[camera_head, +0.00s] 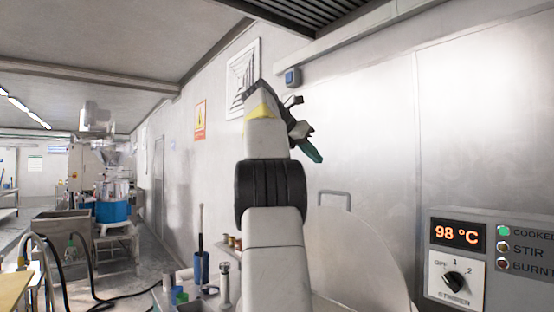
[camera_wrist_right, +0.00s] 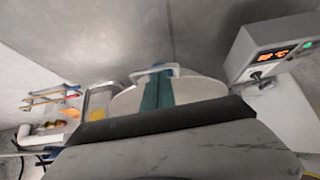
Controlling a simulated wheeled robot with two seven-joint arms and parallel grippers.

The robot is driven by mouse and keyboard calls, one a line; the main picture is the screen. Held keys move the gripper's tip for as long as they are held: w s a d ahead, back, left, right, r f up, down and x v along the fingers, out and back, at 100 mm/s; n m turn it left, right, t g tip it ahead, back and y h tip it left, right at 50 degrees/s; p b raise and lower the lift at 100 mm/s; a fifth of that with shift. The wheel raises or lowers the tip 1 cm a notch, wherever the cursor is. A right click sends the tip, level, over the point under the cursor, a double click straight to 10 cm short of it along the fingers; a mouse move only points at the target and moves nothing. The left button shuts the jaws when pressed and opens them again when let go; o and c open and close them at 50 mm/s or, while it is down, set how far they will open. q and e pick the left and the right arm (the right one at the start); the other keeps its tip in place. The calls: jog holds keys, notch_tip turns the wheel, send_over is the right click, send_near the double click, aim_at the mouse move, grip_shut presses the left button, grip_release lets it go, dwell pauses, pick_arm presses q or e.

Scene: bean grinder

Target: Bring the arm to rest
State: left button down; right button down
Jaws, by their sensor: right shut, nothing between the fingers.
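My right arm stands raised in the middle of the head view. Its right gripper (camera_head: 313,153) has teal fingers that point down and to the right, high in front of the metal wall. In the right wrist view the teal fingers (camera_wrist_right: 157,92) lie together, shut with nothing between them. Behind them is a round pale lid or disc (camera_wrist_right: 200,88) with a handle; the gripper appears apart from it. My left gripper is in neither view.
A control box (camera_head: 460,255) reading 98 °C stands at the right. The round metal disc (camera_head: 355,250) is behind my arm. A worktop with a blue holder (camera_head: 201,267) and small containers is at lower left. Blue machinery (camera_head: 112,211) stands farther back.

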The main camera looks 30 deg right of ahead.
jog(key=shift+a+r, duration=0.1)
jog(key=s+a+f+m+t+y, duration=0.2)
jog(key=a+f+m+t+y, duration=0.15)
jog(key=a+f, duration=0.55)
jog(key=s+a+f+m+t+y, duration=0.2)
jog(key=a+f+m+y, duration=0.4)
jog(key=a, duration=0.5)
jog(key=s+a+f+m+y, duration=0.1)
jog(key=s+a+f+m, duration=0.3)
jog(key=s+a+f, duration=0.3)
jog(key=s+a+f+m+y, duration=0.2)
jog(key=s+a+f+m, duration=0.2)
jog(key=s+a+f, duration=0.4)
jog(key=a+f, duration=0.3)
jog(key=a, duration=0.2)
jog(key=shift+s+f+m, duration=0.2)
jog(key=shift+f+m, duration=0.15)
jog(key=shift+f, duration=0.05)
